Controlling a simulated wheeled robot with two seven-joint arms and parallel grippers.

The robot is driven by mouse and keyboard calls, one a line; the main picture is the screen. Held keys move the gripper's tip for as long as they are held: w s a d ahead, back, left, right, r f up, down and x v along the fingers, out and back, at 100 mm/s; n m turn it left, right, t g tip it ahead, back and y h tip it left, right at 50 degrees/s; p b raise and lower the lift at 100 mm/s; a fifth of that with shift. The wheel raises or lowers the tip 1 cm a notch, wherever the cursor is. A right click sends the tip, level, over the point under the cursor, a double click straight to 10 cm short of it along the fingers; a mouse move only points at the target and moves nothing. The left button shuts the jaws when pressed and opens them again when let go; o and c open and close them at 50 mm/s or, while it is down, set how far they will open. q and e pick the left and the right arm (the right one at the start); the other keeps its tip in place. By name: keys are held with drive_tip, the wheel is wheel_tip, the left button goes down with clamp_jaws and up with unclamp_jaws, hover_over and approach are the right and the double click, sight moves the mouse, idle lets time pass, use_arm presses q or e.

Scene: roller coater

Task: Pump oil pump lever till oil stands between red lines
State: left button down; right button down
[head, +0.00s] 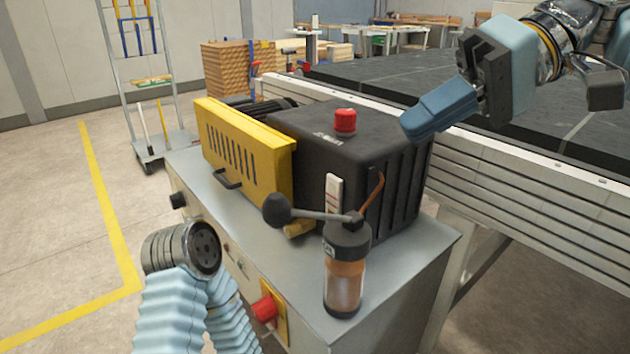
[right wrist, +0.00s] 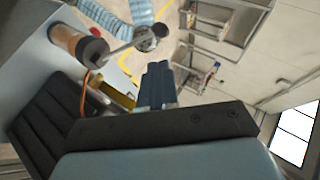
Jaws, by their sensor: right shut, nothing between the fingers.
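The oil pump is a clear cylinder (head: 344,285) with brownish-orange contents and a black cap, upright on the cabinet's front corner. Its lever (head: 310,214) runs left from the cap to a dark ball knob (head: 277,209). A white strip with red marks (head: 333,194) stands behind it. The oil level against the red lines is too small to read. My right gripper (head: 412,126) is shut and empty, above and right of the pump, apart from the lever. The right wrist view shows its blue fingers (right wrist: 158,72) and the pump cylinder (right wrist: 68,40). My left gripper is not visible.
A black motor housing (head: 330,140) with a red button (head: 345,121) and a yellow guard (head: 240,150) stand behind the pump. A red knob (head: 265,308) sits on the cabinet front. A long dark-topped bed (head: 500,95) lies right. My left arm is near the cabinet's left side.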

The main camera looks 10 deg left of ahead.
sight(289, 203)
drive_tip(key=shift+b+x, duration=1.6)
drive_tip(key=shift+x, duration=5.4)
